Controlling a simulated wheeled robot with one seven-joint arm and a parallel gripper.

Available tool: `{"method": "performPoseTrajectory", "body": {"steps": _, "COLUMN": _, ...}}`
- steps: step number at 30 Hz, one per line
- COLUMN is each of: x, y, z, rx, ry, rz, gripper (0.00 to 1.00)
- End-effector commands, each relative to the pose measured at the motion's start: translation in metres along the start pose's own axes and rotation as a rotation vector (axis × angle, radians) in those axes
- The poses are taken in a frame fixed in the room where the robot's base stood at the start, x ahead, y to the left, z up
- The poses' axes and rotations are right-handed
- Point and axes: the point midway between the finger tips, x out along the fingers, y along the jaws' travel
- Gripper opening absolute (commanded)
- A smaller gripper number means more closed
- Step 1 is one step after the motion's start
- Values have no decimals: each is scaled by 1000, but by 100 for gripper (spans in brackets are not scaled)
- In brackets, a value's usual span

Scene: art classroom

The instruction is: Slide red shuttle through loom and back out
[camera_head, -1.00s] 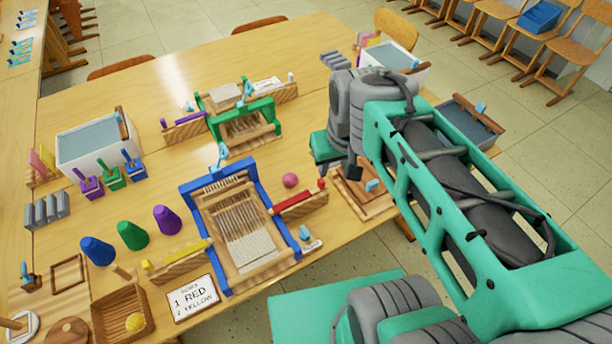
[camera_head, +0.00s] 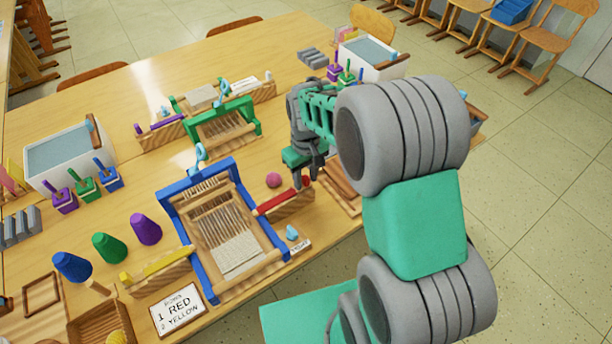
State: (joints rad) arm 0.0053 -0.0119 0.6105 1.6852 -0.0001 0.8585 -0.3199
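The red shuttle (camera_head: 275,202) lies along a wooden holder (camera_head: 288,208) at the right side of the blue-framed loom (camera_head: 187,238). The loom stands upright on the table with pale warp threads and a woven patch at its front. My gripper (camera_head: 306,180) points down at the right end of the red shuttle. Its two fingers look apart, close to the knob on that end. I cannot tell whether they touch it. A yellow shuttle (camera_head: 170,262) lies on a holder at the loom's left side.
A card (camera_head: 177,308) reads 1 RED, 2 YELLOW. A green-framed loom (camera_head: 222,127) stands behind. A pink ball (camera_head: 273,180) lies between loom and gripper. Blue, green and purple cones (camera_head: 146,229) stand at the left. My large arm links cover the table's right side.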

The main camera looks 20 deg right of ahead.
Motion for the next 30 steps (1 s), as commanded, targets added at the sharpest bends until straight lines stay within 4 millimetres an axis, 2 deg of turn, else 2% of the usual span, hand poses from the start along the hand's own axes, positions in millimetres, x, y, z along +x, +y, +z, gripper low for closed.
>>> {"method": "performPoseTrajectory", "body": {"steps": 4, "x": 0, "y": 0, "z": 0, "rx": 0, "ry": 0, "rz": 0, "gripper": 36}}
{"method": "performPoseTrajectory", "body": {"steps": 17, "x": -1, "y": 0, "z": 0, "rx": 1, "ry": 1, "rz": 0, "gripper": 0}}
{"method": "performPoseTrajectory", "body": {"steps": 30, "x": -1, "y": 0, "z": 0, "rx": 1, "ry": 1, "rz": 0, "gripper": 0}}
